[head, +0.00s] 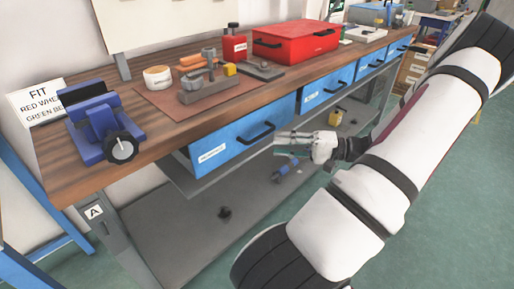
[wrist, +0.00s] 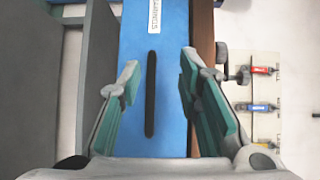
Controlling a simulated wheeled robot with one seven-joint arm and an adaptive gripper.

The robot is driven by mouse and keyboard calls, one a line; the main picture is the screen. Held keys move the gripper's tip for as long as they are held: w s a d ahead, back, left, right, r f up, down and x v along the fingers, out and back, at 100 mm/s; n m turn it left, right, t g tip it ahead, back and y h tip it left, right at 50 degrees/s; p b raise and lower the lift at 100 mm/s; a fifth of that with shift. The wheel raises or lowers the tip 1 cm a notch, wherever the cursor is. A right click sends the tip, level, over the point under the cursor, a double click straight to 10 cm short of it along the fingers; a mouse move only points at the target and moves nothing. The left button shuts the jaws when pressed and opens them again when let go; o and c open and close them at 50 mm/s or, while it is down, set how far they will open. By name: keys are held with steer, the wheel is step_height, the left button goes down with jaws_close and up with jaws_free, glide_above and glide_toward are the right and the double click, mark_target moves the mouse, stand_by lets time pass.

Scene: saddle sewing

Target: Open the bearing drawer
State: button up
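My gripper (head: 277,143) is at the right end of this drawer, close to the handle. In the wrist view, the blue drawer front (wrist: 170,135) fills the middle, with the black handle (wrist: 151,93) upright between my two spread teal-padded fingers (wrist: 159,66). The gripper is open and empty. Contact with the handle cannot be told.
More blue drawers (head: 325,88) run along the bench to the right. The bench top (head: 60,165) carries a blue vise (head: 100,130), a red toolbox (head: 295,43) and other tools. A grey lower shelf (head: 180,225) lies below. Green floor is free at the right.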

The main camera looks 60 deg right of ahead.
mark_target(262, 134)
steer(key=s+d+f+m+t+h+b, duration=0.2)
steer(key=s+d+f+t+h, duration=0.2)
steer(key=s+d, duration=0.1)
steer(key=b+x, duration=0.1)
steer(key=x, duration=0.8)
steer(key=b+x, duration=0.1)
steer(key=x, duration=0.3)
steer(key=shift+w+a+f+b, duration=0.15)
steer(key=shift+w+a+b, duration=0.2)
steer(key=shift+w, duration=0.05)
jaws_close()
